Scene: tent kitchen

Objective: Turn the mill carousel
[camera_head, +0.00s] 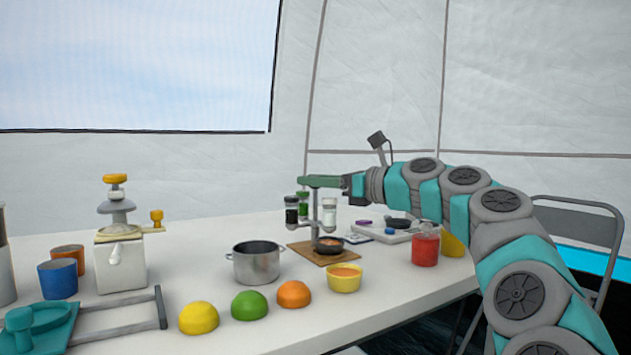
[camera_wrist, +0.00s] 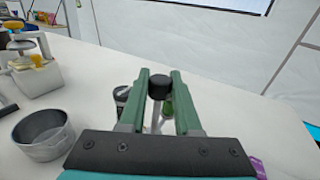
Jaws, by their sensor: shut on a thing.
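The mill carousel (camera_head: 316,206) is a silver post on a wooden board (camera_head: 312,257), at the middle of the table. A black mill (camera_head: 291,211), a green mill (camera_head: 303,204) and a white mill (camera_head: 329,212) hang around the post. A small dark bowl (camera_head: 328,246) stands on the board below the white mill. My gripper (camera_head: 312,181) reaches in from the right with its green fingers level over the top of the carousel. In the wrist view, my gripper (camera_wrist: 160,82) is shut on the carousel's black knob (camera_wrist: 159,89), which the fingers hide in the head view.
A metal pot (camera_head: 256,264) stands left of the board. A yellow cup (camera_head: 344,279) stands in front of it. A red jar (camera_head: 425,249) and a light tray (camera_head: 398,235) are to the right, near my arm. A white grinder (camera_head: 120,264) stands at left.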

